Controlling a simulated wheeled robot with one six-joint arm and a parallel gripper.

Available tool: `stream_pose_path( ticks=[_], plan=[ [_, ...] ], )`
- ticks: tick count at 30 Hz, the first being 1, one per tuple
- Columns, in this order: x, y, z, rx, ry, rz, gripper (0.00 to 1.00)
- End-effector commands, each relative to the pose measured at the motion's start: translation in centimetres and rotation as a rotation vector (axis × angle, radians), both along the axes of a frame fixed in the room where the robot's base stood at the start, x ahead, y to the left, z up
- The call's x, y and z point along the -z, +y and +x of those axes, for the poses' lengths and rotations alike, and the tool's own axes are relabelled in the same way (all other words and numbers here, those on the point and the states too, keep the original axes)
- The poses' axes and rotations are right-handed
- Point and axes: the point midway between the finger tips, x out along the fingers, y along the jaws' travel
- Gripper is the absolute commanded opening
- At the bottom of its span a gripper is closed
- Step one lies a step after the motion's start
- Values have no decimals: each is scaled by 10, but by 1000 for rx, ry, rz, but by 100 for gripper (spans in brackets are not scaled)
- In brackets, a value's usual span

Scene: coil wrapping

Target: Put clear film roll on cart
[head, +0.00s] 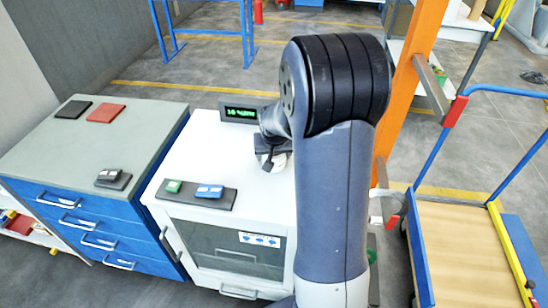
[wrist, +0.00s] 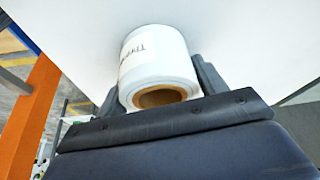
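A white roll (wrist: 158,62) with a brown cardboard core and a partly readable dark label shows in the wrist view. It sits between the two fingers of my gripper (wrist: 162,92), one finger close against each side with no gap visible. In the head view my gripper (head: 270,150) is over the white cabinet (head: 215,150), and the roll (head: 279,163) shows only partly beneath it, at the cabinet top. My arm hides the right part of the cabinet. The cart (head: 455,250), with a wooden deck and blue rails, stands at the right.
A small green-lit display (head: 240,114) stands at the cabinet's back edge. A dark tray (head: 195,195) with green and blue items lies at its front. A blue drawer unit (head: 85,150) stands at left. An orange post (head: 412,80) rises between the cabinet and the cart.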

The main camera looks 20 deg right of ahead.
Motion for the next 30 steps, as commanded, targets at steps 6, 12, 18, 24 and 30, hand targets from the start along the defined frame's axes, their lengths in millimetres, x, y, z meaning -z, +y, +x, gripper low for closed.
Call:
stream_pose_path(
  ticks=[6,12,18,24,30],
  plan=[
    [0,0,0,0,0,0,49],
    [0,0,0,0,0,0,32],
    [0,0,0,0,-1,0,25],
    [-15,0,1,1,-4,-1,25],
    [-56,0,1,0,-7,-1,25]
  ],
)
